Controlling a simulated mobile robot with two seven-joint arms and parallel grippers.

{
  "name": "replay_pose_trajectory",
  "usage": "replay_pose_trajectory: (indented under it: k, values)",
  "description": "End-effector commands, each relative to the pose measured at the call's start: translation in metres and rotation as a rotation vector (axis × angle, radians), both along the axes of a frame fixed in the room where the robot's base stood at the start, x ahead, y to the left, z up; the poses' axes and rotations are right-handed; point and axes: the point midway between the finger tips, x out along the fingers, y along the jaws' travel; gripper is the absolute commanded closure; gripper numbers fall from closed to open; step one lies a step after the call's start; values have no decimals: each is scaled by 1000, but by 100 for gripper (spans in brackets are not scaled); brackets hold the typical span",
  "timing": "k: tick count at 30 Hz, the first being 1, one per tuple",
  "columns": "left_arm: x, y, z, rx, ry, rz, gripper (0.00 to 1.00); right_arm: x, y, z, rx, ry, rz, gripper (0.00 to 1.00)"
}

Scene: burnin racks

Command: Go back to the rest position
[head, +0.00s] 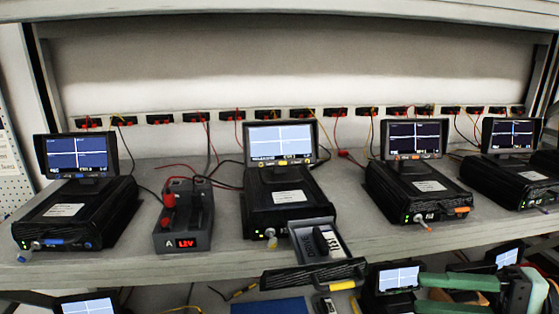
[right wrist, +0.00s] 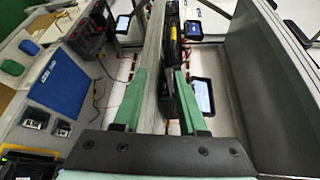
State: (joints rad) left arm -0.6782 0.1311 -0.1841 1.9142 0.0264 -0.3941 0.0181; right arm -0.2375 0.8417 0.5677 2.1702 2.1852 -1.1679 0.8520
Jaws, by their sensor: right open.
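My right gripper (head: 420,294) is at the lower right of the head view, below the front edge of the shelf. Its two green fingers point left and are apart, with nothing held between them. In the right wrist view the same gripper (right wrist: 160,82) shows its green fingers open on either side of a long grey edge. I cannot tell whether they touch it. My left gripper does not show in either view.
Several black units with screens stand on the shelf (head: 170,268). The middle unit (head: 283,200) has its drawer (head: 316,276) pulled out past the shelf edge, left of my right gripper. A device with a red display (head: 184,243) stands left of it. More screens (head: 399,279) sit below.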

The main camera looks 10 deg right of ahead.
Motion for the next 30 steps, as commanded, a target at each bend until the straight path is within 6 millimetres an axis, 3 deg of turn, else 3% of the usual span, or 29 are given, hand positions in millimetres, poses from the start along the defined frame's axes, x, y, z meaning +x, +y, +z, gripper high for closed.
replay_pose_trajectory:
  k: [4,9,14,18,24,30]
  values:
    - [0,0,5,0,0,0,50,31,-11,-70,-112,-5,-162,59]
    - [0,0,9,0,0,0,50,47,-22,-171,-349,-34,-315,59]
    - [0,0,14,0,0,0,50,36,-23,-256,-615,-85,-368,59]
    - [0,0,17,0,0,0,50,13,-12,-317,-853,-159,-342,59]
    - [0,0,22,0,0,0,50,-29,22,-375,-1164,-331,-209,59]
    - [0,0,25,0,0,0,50,-59,63,-396,-1363,-524,-59,59]
